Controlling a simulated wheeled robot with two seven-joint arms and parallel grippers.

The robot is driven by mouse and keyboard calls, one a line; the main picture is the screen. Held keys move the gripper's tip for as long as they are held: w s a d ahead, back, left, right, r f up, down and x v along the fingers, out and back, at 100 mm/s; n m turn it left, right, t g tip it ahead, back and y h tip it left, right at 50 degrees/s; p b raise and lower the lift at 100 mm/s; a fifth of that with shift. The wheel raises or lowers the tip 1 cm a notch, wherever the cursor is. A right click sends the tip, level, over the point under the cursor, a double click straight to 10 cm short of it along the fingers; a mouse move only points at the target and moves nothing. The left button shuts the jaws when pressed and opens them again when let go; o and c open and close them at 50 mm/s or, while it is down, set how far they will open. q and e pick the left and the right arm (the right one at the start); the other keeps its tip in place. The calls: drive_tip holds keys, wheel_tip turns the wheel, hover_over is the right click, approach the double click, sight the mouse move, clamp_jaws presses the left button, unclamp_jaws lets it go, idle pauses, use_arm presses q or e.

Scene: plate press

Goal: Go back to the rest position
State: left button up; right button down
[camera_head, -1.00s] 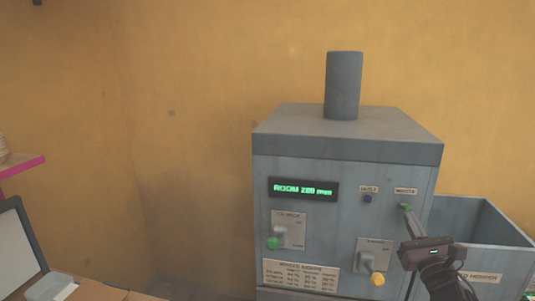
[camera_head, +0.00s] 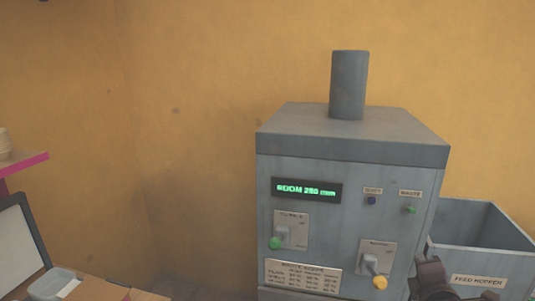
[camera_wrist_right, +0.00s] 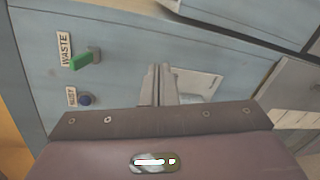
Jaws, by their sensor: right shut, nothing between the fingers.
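The grey press machine (camera_head: 350,150) stands against the orange wall, with a lit green display (camera_head: 307,190) on its front. A green waste button (camera_head: 411,210) and a blue button (camera_head: 372,201) sit at its upper right. My right gripper (camera_wrist_right: 158,84) is shut and empty in the right wrist view, its fingers in front of the panel and apart from the green button (camera_wrist_right: 81,61). In the head view only a dark part of my right arm shows at the lower right; its fingertips are hard to make out. My left gripper is not in view.
A green-knobbed lever (camera_head: 275,243) and a yellow-knobbed lever (camera_head: 380,282) stick out of the panel. A grey feed hopper (camera_head: 480,258) is at the right. A pink-edged shelf (camera_head: 25,162) and a screen (camera_head: 18,250) are at the left.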

drive_tip(key=s+a+f+m+g+y, duration=0.3)
drive_tip(key=s+a+f+m+g, duration=0.3)
drive_tip(key=s+a+f+m, duration=0.45)
drive_tip(key=s+a+f+m+g+y, duration=0.1)
drive_tip(key=s+a+f+m+g, duration=0.25)
drive_tip(key=s, duration=0.45)
drive_tip(key=s+a+f+m+g, duration=0.2)
drive_tip(key=s+f+m+g, duration=0.15)
drive_tip(key=s, duration=0.35)
wheel_tip(320, 180, down, 30)
drive_tip(key=s, duration=0.3)
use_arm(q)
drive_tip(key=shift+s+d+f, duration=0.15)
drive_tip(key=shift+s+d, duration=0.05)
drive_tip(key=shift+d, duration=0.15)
use_arm(e)
drive_tip(key=s+d+f+g, duration=0.1)
drive_tip(key=s+d+f, duration=0.1)
drive_tip(key=s+f, duration=0.6)
drive_tip(key=s+d+f+n, duration=0.1)
drive_tip(key=s+f, duration=0.8)
drive_tip(key=s, duration=0.2)
drive_tip(key=shift+d+f+g, duration=0.3)
drive_tip(key=shift+d+g, duration=0.1)
